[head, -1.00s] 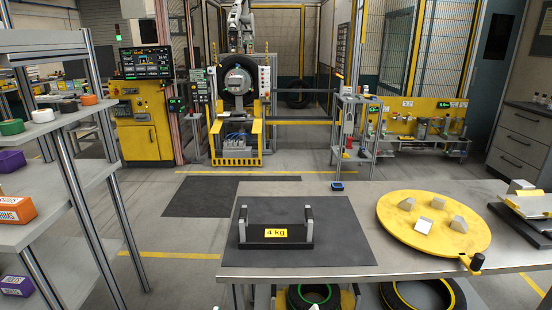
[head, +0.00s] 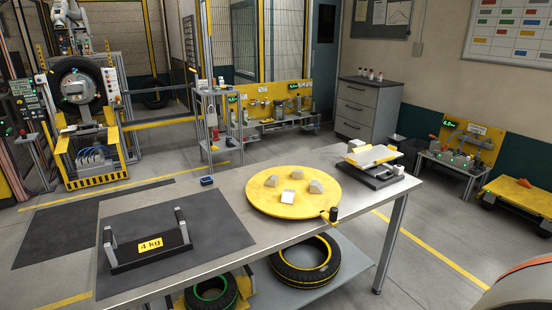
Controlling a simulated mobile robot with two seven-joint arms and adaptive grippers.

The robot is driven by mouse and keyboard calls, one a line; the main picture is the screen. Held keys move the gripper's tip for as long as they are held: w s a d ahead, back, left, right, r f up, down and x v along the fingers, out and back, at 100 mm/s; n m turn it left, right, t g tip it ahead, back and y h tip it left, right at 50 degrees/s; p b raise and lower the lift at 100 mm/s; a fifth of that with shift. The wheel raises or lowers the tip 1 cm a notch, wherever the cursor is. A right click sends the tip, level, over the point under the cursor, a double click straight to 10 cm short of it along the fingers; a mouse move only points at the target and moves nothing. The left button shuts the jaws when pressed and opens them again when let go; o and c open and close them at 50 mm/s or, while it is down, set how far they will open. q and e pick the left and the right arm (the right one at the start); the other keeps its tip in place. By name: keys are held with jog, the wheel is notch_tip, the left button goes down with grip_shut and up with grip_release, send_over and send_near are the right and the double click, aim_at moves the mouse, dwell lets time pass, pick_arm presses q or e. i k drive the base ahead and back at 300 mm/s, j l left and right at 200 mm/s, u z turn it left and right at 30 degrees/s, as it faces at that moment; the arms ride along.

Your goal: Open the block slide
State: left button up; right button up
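On the metal table's right end stands a dark, stepped device (head: 374,165) with a pale plate on top and a yellow part at its back. It looks like a slide, but I cannot tell for sure that it is the block slide, or how far open it is. Left of it lies a round yellow plate (head: 268,205) with several grey blocks on it. A crank with a black knob (head: 332,214) sits at its front right edge. Neither of my grippers shows in the head view.
A small blue item (head: 207,181) lies at the back edge. Tyres (head: 306,262) lie on the shelf below.

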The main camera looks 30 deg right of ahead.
aim_at(381, 171)
jog(key=z, duration=1.75)
jog(key=i+l, duration=0.2)
jog(key=i, duration=0.15)
